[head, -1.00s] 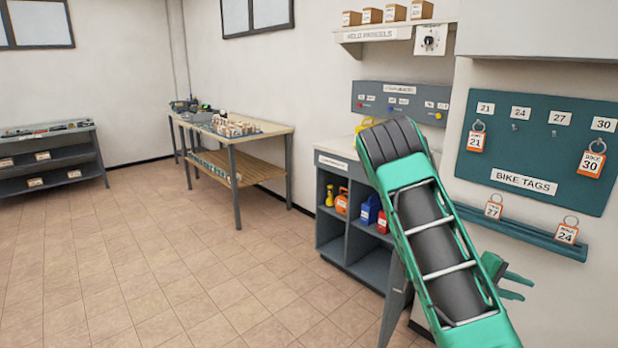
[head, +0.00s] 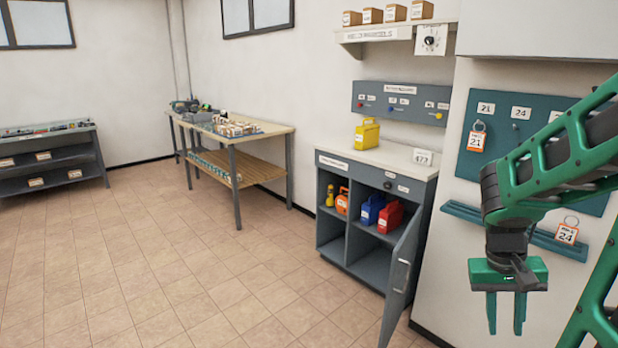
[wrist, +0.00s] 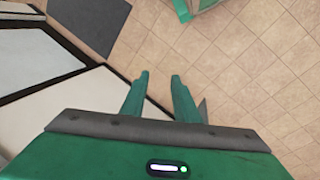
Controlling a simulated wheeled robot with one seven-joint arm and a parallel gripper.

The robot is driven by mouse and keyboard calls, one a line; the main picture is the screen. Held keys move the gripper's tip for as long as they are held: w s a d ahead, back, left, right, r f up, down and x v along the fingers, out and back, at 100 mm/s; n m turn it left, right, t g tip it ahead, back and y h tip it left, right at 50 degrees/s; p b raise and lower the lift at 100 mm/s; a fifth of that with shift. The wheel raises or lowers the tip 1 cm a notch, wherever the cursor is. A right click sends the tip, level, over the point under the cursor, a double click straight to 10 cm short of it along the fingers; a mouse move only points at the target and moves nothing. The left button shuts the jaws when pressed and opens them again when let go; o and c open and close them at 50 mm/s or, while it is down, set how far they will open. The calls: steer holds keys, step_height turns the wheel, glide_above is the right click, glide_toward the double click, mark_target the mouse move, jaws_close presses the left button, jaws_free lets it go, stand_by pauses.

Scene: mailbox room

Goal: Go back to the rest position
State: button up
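My gripper (head: 506,312) hangs at the right of the head view, pointing down, in front of the wall below the bike tags board. Its two green fingers are apart, with nothing between them. In the wrist view my gripper (wrist: 158,82) also shows its fingers apart and empty, above the tiled floor and the base of the wall. My green arm comes in from the right edge of the head view and hides much of the bike tags board (head: 470,130).
A grey cabinet (head: 345,240) with its door (head: 402,270) open holds several coloured jugs. A yellow jug (head: 367,133) stands on its top. A ledge (head: 460,212) carries tag 24 (head: 566,233). A wooden table (head: 270,130) stands farther back. The tiled floor at left is clear.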

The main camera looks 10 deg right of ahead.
steer(key=s+a+r+t+y, duration=0.1)
steer(key=s+a+r, duration=0.4)
steer(key=a, duration=0.5)
steer(key=shift+s+r+t+y, duration=0.2)
steer(key=shift+s+t+y, duration=0.1)
steer(key=shift+s+y, duration=0.6)
steer(key=shift+w+f, duration=0.25)
steer(key=shift+w, duration=0.4)
